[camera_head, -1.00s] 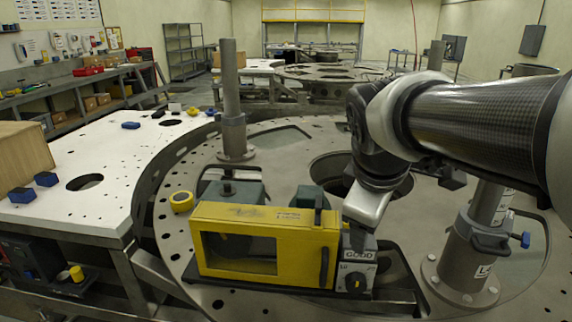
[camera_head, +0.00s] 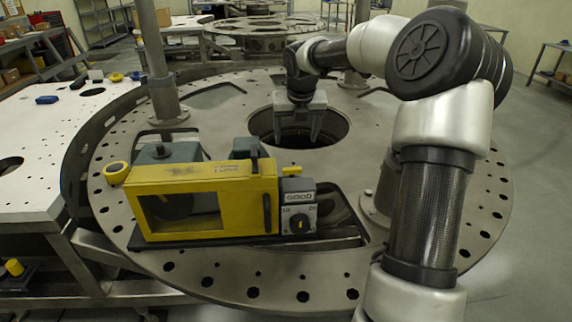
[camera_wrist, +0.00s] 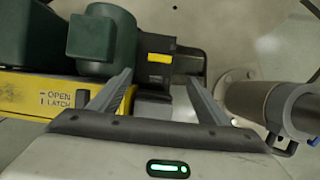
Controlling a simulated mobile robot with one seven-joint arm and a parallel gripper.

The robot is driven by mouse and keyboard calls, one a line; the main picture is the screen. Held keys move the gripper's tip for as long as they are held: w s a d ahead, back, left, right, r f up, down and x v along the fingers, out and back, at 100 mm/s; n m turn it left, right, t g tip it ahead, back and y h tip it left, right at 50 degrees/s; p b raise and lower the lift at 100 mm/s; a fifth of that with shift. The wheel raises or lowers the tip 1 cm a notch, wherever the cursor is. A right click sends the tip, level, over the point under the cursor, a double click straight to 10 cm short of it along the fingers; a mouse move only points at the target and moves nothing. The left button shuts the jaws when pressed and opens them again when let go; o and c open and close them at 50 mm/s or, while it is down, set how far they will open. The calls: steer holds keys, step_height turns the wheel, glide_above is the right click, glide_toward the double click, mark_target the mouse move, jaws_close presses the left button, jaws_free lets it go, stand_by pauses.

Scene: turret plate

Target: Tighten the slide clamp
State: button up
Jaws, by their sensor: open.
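My gripper (camera_head: 302,135) is open and empty, pointing down over the large central hole of the turret plate (camera_head: 230,270). Its spread fingers show in the wrist view (camera_wrist: 160,95). What looks like the slide clamp, a grey collar on an upright post with a blue knob (camera_wrist: 303,108), is at the right of the wrist view, to the right of my fingers and apart from them. In the head view my arm hides most of that post and collar. A yellow machine (camera_head: 248,205) with a dial block (camera_head: 299,212) stands on the plate's near side.
Another post (camera_head: 155,50) rises at the plate's left rear. A green motor (camera_wrist: 103,38) and the yellow housing lie close to my left finger. A yellow round item (camera_head: 117,172) is at the plate's left. A white table (camera_head: 40,130) adjoins the left edge.

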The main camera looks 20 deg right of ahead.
mark_target(292, 168)
steer(key=x, duration=1.6)
steer(key=shift+f+b, duration=0.25)
steer(key=shift+b, duration=0.05)
steer(key=shift+c, duration=0.4)
steer(key=c, duration=1)
